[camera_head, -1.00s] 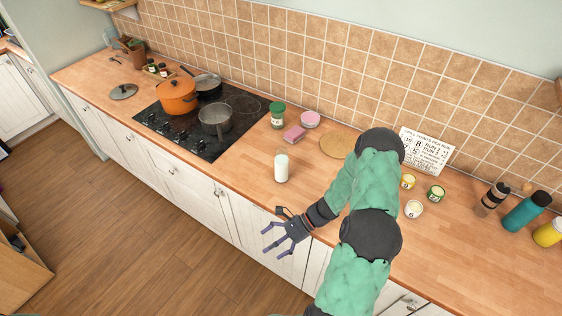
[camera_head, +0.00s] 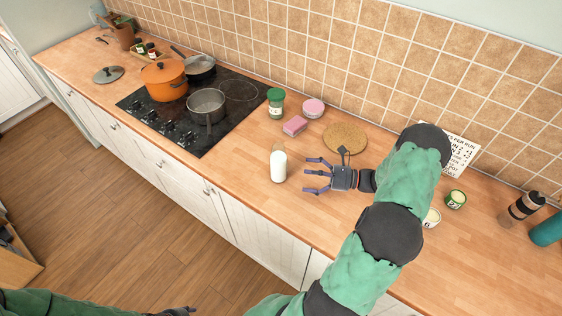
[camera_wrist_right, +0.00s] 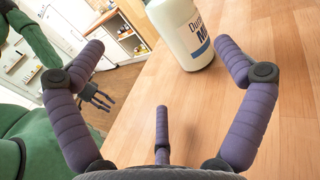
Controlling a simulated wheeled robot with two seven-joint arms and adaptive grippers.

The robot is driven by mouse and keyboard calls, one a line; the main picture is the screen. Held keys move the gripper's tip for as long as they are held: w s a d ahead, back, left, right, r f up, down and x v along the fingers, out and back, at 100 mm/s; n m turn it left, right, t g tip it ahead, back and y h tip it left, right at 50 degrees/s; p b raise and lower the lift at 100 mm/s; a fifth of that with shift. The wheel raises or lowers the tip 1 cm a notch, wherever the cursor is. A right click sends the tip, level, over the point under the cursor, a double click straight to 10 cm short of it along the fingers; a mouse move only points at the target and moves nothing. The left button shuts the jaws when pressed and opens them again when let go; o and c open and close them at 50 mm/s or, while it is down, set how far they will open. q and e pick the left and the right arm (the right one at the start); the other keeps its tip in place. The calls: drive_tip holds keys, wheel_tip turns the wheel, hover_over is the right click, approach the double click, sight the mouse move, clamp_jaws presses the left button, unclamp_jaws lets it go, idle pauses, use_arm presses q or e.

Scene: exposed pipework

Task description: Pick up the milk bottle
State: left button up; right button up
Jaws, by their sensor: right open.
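The white milk bottle (camera_head: 278,166) stands upright on the wooden counter, in front of the hob's right end. My right gripper (camera_head: 318,174) is just to its right, low over the counter, with its fingers spread and pointing at the bottle. In the right wrist view the bottle (camera_wrist_right: 181,32) shows its label and stands beyond the open purple fingers (camera_wrist_right: 163,60), towards the right one; nothing is between them. My left gripper (camera_head: 176,311) shows only partly at the bottom edge of the head view; it also appears small in the right wrist view (camera_wrist_right: 97,97).
A pink sponge (camera_head: 294,126), a green-lidded jar (camera_head: 275,103), a pink-topped tub (camera_head: 313,108) and a round cork mat (camera_head: 345,138) lie behind the bottle. The black hob (camera_head: 180,128) with pots is to the left. The counter's front edge is close to the bottle.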

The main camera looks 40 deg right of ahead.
sight(278, 166)
drive_tip(key=shift+w+d+f, duration=0.1)
drive_tip(key=shift+w+d, duration=0.05)
drive_tip(key=shift+d, duration=0.25)
drive_tip(key=shift+w+a, duration=0.15)
drive_tip(key=shift+w, duration=0.15)
drive_tip(key=x, duration=0.3)
drive_tip(key=shift+w+a+r, duration=0.2)
drive_tip(key=shift+a+r, duration=0.05)
drive_tip(key=shift+a, duration=0.05)
drive_tip(key=shift+d+f+b+x, duration=0.1)
drive_tip(key=shift+b+x, duration=0.3)
drive_tip(key=shift+x, duration=1.15)
drive_tip(key=shift+d+f+b+x, duration=0.15)
drive_tip(key=shift+b+x, duration=0.25)
drive_tip(key=shift+x, duration=1.2)
drive_tip(key=shift+w, duration=0.2)
drive_tip(key=c, duration=1.6)
drive_tip(key=shift+r, duration=0.2)
